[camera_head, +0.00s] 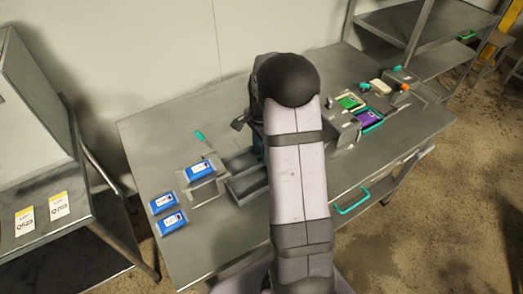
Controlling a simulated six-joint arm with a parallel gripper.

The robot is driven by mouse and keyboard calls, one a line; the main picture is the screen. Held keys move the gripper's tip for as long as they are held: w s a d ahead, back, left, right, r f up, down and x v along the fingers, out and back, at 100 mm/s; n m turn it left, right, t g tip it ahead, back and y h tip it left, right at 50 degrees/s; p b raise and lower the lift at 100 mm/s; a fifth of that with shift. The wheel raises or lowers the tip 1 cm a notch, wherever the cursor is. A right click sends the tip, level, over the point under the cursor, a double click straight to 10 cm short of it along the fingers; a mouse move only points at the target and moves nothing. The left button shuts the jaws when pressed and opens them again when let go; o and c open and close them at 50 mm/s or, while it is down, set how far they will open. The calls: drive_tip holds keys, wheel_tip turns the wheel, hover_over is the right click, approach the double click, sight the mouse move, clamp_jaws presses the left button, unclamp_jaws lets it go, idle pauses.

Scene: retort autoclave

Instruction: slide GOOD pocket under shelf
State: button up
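No pocket that I can read as GOOD shows; the lettering is too small. A green-faced piece (350,102) and a purple-faced piece in a teal frame (368,119) lie at the right of the steel table (225,232). I cannot tell whether either is the pocket. A steel shelf rack (425,25) stands behind the table at the right; I cannot tell whether it is the shelf meant. My arm crosses the middle of the table. Only a dark part of its far end shows, above the grey trays; my gripper's fingers are hidden behind the arm.
Blue labelled packs lie at the table's left, one on a grey block (203,186). Grey open trays (247,181) sit mid-table. A grey box (343,129) stands right of my arm.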

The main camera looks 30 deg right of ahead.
drive_tip(key=shift+f, duration=0.3)
clamp_jaws()
drive_tip(key=shift+w, duration=0.15)
drive_tip(key=w+p, duration=0.1)
drive_tip(key=w, duration=0.7)
drive_tip(key=shift+w+r, duration=0.1)
drive_tip(key=shift+w, duration=0.35)
drive_tip(key=shift+w+r, duration=0.1)
